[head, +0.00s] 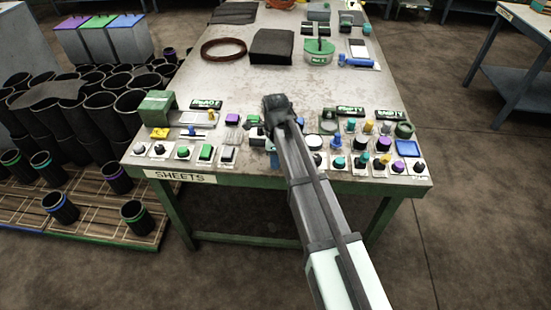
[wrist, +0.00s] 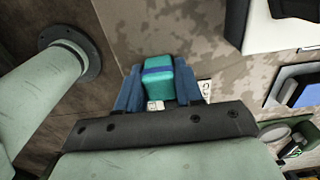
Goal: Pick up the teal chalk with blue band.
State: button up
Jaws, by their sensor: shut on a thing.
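The teal chalk with a blue band (wrist: 158,68) is between the two blue fingers of my gripper (wrist: 157,88) in the wrist view. The fingers sit on either side of it, and the gripper is shut on it. Its lower end is hidden by the gripper body. A bit of white label shows beside it, and I cannot tell whether the chalk touches the table. In the head view my gripper (head: 275,160) is low at the table's front edge, near the middle, and the chalk is hidden there by my arm.
Rows of small items on cards line the table's front (head: 215,178), left and right of my gripper. A green block (head: 157,106) stands at left and a blue-framed tray (head: 407,148) at right. The table's middle (head: 330,90) is mostly clear. Black sleeves (head: 60,208) stand on the left.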

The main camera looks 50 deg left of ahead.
notch_tip(320, 180, up, 10)
dwell(0.6)
jog(key=o, duration=0.5)
jog(key=c, duration=0.4)
jog(key=w+d+f+n, duration=0.1)
jog(key=w+d+n, duration=0.3)
jog(key=w+d, duration=0.85)
jog(key=w+d+f+n, duration=0.2)
jog(key=w+d+n, duration=0.25)
jog(key=d, duration=1.45)
jog(key=w+d+f+n, duration=0.1)
jog(key=w+d+n, duration=0.3)
jog(key=w+d, duration=0.9)
jog(key=s+d+m, duration=0.1)
jog(key=d+m, duration=0.2)
jog(key=d, duration=2)
jog(key=shift+s+d+f, duration=0.15)
jog(key=shift+d+f, duration=0.2)
